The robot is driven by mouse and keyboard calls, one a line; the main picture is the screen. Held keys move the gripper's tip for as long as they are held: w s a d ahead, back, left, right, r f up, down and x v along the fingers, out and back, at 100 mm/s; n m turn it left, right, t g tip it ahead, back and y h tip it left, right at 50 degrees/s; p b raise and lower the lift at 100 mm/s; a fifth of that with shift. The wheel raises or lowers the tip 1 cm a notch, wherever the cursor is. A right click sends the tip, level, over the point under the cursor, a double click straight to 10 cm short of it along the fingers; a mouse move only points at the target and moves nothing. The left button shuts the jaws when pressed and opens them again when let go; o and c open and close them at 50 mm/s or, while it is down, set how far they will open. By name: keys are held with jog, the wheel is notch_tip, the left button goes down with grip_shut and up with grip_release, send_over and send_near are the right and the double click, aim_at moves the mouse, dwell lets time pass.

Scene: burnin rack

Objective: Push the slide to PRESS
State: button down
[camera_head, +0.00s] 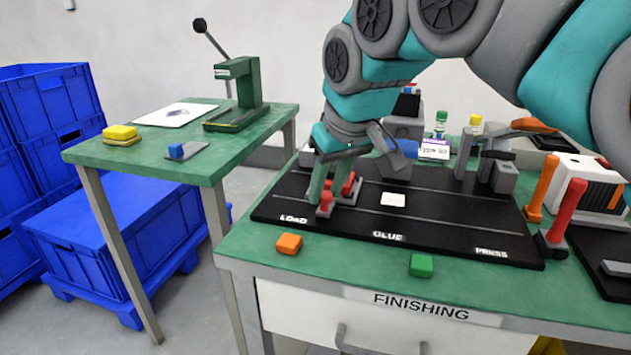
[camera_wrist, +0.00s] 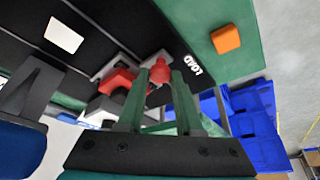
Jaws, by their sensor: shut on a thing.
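The slide is at the LOAD end of the black track (camera_head: 440,222), with red knobs and grey blocks on it. My gripper (camera_head: 328,190) is over it, with green fingers shut on a red knob (camera_head: 325,200) of the slide. In the wrist view the red knob (camera_wrist: 160,70) sits between the fingertips, beside the LOAD label (camera_wrist: 194,65). The PRESS label (camera_head: 491,253) is at the track's right end, with GLUE (camera_head: 388,236) between. My fingers and wrist hide part of the slide.
A white square (camera_head: 393,199) lies on the track near GLUE. An orange block (camera_head: 289,243) and a green block (camera_head: 421,265) lie in front of the track. A red-handled lever (camera_head: 567,210) stands by the PRESS end. A grey fixture (camera_head: 485,170) stands behind the track.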

jog(key=c, duration=0.6)
grip_release()
jog(key=shift+v, duration=3.9)
jog(key=shift+c, duration=0.2)
